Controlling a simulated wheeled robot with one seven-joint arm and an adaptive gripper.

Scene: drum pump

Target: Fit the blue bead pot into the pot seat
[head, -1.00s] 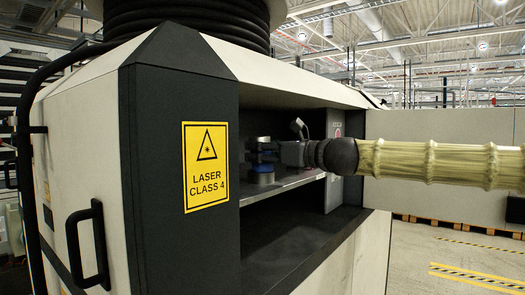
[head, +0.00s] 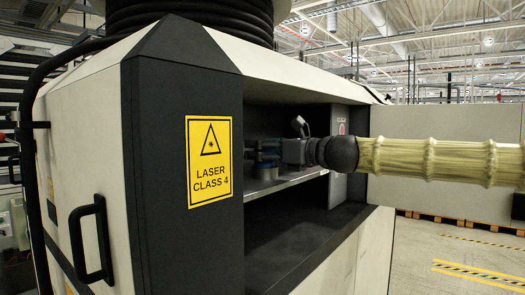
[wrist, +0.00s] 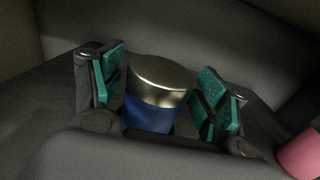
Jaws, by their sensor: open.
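The blue bead pot (wrist: 150,114) is in the wrist view, with a blue body and a shiny silver top. My gripper (wrist: 160,88) is open, with one green-padded finger on each side of the pot. A narrow dark gap shows left of the pot; on the right I cannot tell whether the pad touches. In the head view my gripper (head: 268,153) is inside the cabinet bay above the shelf, with bluish parts at its fingers. A small grey round piece (head: 265,172) shows just below them; I cannot tell whether it is the pot seat. The pot's underside is hidden.
The metal shelf (head: 296,180) has a dark open bay below it. A dark post with a yellow laser sign (head: 209,158) stands left of the opening, and a grey panel (head: 340,188) stands right. A pink cylinder (wrist: 300,154) is at the wrist view's right edge.

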